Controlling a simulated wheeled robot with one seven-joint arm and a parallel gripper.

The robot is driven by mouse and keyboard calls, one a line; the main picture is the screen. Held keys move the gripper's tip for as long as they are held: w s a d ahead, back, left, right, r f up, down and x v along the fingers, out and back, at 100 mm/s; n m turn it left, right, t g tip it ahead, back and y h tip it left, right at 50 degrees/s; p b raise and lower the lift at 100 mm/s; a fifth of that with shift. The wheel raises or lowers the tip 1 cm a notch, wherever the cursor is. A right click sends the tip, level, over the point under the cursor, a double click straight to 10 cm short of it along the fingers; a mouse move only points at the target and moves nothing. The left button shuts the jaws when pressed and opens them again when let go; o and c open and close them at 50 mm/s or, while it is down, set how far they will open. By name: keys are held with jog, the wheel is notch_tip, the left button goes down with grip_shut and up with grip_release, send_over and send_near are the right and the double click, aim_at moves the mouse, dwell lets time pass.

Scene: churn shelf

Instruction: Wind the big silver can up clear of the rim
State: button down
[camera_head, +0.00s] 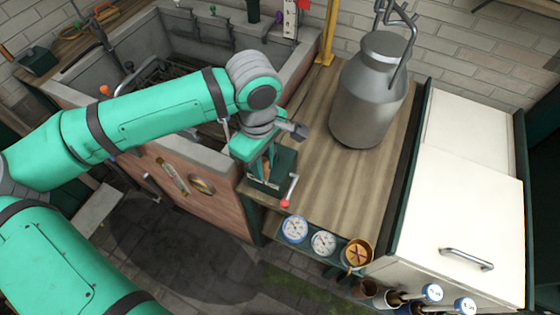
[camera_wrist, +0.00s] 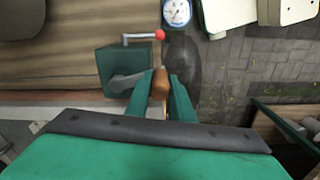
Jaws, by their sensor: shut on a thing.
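The big silver can (camera_head: 368,105) is upright at the wooden counter (camera_head: 350,190), with a metal hook (camera_head: 402,65) at its handle. I cannot tell whether its base touches the wood. A dark green winch box (camera_head: 273,183) sits at the counter's near left edge; it also shows in the wrist view (camera_wrist: 118,62). A grey crank arm (camera_wrist: 128,82) runs from the box to a brown wooden knob (camera_wrist: 161,84). My gripper (camera_wrist: 163,80) is shut on this knob. In the head view my gripper (camera_head: 262,168) is beside the box, and the knob is mostly hidden.
A red-tipped lever (camera_head: 287,202) sticks out from the box, close to my gripper. Dial gauges (camera_head: 295,229) line the counter's front. A stone basin (camera_head: 180,100) lies beneath my arm. A white cabinet (camera_head: 460,200) stands at right.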

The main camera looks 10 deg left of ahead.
jog(key=shift+a, duration=0.7)
jog(key=c, duration=2.5)
grip_release()
jog(key=w+a, duration=0.1)
jog(key=a, duration=0.1)
jog(key=w+a, duration=0.1)
jog(key=a, duration=0.1)
jog(key=shift+w, duration=0.35)
jog(key=shift+c, duration=0.2)
jog(key=shift+w+a, duration=0.35)
jog(key=shift+a, duration=0.05)
grip_shut()
jog(key=w, duration=1)
jog(key=o, duration=0.5)
grip_release()
jog(key=shift+r, duration=0.1)
